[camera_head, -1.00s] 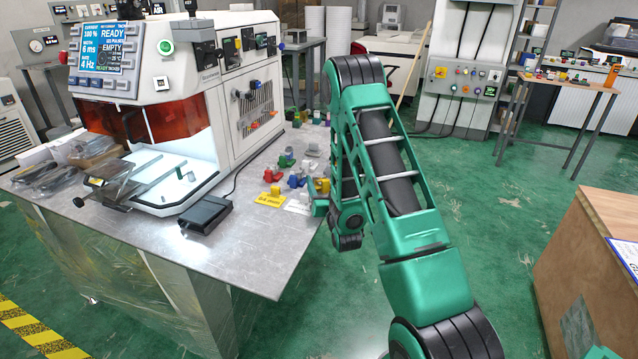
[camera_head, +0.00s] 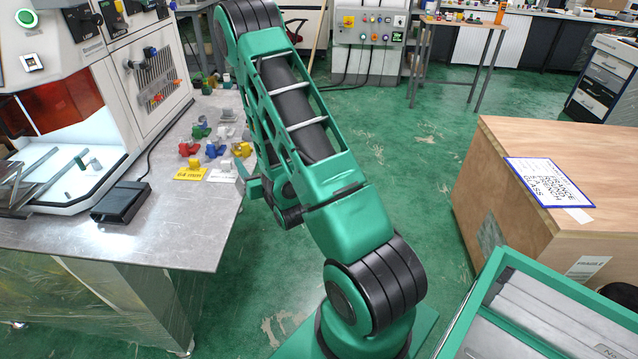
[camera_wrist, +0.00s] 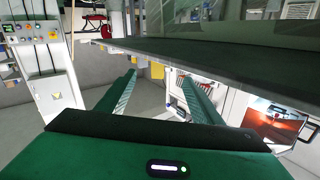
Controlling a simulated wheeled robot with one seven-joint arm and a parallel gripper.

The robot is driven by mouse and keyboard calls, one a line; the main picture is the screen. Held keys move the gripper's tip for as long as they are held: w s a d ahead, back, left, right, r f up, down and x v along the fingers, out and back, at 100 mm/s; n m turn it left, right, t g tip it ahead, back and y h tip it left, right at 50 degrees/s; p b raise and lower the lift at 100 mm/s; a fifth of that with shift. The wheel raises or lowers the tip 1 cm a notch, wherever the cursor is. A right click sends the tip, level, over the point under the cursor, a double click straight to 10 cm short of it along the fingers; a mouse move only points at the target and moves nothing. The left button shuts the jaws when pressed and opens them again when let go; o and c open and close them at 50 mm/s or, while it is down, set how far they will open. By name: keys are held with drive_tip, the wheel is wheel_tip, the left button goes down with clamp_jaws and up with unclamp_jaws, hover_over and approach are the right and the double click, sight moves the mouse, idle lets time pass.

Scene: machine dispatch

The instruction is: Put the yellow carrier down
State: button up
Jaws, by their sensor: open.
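The yellow carrier (camera_head: 241,149) appears to be the small yellow piece on the metal table, near its right edge. It is small in the head view, so its exact posture is hard to tell. My gripper (camera_head: 254,184) is just in front of it at the table edge, partly hidden by my arm, with a small gap between them. In the wrist view my gripper (camera_wrist: 160,95) is open, its two green fingers apart with nothing held between them. A small yellow patch (camera_wrist: 157,70) shows beyond the fingers, but I cannot tell what it is.
Red (camera_head: 188,149), blue (camera_head: 215,150) and green (camera_head: 200,130) pieces stand close by on the table (camera_head: 190,225). The machine (camera_head: 150,85) stands behind at left. A wooden crate (camera_head: 480,170) is at right.

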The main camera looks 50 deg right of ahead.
drive_tip(key=s+d+r+g+y, duration=0.1)
drive_tip(key=s+r+g, duration=0.3)
drive_tip(key=s+g, duration=0.25)
drive_tip(key=s+d+r+g+y, duration=0.1)
drive_tip(key=s+d+r+g, duration=0.15)
drive_tip(key=s+g, duration=0.35)
drive_tip(key=s+a+r+g+y, duration=0.1)
drive_tip(key=s+a+r, duration=0.3)
drive_tip(key=s, duration=0.8)
drive_tip(key=s+a+r+m+g+y, duration=0.1)
drive_tip(key=s+a+r+g+y, duration=0.1)
drive_tip(key=s, duration=1)
drive_tip(key=a+r+g, duration=0.1)
drive_tip(key=a+r, duration=0.1)
drive_tip(key=a, duration=0.1)
drive_tip(key=shift+w+d+f+g, duration=0.1)
drive_tip(key=shift+w+f+g, duration=0.2)
drive_tip(key=shift+w, duration=0.4)
drive_tip(key=shift+c, duration=0.3)
